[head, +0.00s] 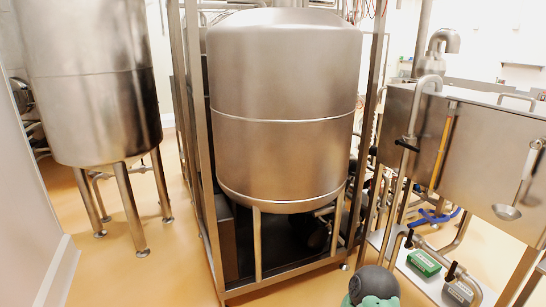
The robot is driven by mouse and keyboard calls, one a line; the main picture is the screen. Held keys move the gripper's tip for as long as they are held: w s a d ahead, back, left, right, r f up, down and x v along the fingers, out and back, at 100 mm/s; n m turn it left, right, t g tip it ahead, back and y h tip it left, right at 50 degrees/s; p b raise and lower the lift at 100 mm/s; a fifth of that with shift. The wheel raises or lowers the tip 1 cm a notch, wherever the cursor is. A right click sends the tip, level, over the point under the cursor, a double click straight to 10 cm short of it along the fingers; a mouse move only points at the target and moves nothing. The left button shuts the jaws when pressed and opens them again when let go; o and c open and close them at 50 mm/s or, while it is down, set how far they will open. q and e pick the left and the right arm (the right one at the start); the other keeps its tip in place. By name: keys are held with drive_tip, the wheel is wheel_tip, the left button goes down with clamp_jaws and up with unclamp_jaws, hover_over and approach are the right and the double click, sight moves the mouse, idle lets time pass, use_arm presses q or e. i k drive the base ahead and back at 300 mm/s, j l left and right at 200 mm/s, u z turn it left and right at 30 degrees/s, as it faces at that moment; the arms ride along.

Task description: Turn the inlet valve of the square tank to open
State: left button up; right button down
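The square tank (480,155) is a rectangular steel tank with a flat lid, at the right. A bent steel pipe (413,110) rises along its left side and curves over its top edge. A black lever (407,145) sits across this pipe; it looks like a valve handle. A blue handle (435,217) shows on piping below the tank. Two smaller black handles, one at left (408,237) and one at right (452,270), are on lower pipes. No label shows which one is the inlet valve. Neither of my grippers is in view.
A large round steel tank (285,110) in a metal frame (205,190) stands in the middle. Another round tank (90,90) on legs stands at left. The tan floor (135,275) between them is clear. A grey rounded object (375,283) with teal parts is at the bottom edge.

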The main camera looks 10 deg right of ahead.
sight(400, 142)
drive_tip(key=i+l+z, duration=0.15)
drive_tip(key=i+z, duration=0.55)
drive_tip(key=z, duration=0.15)
drive_tip(key=i+z, duration=0.4)
drive_tip(key=i+j+z, duration=0.25)
drive_tip(key=z, duration=0.2)
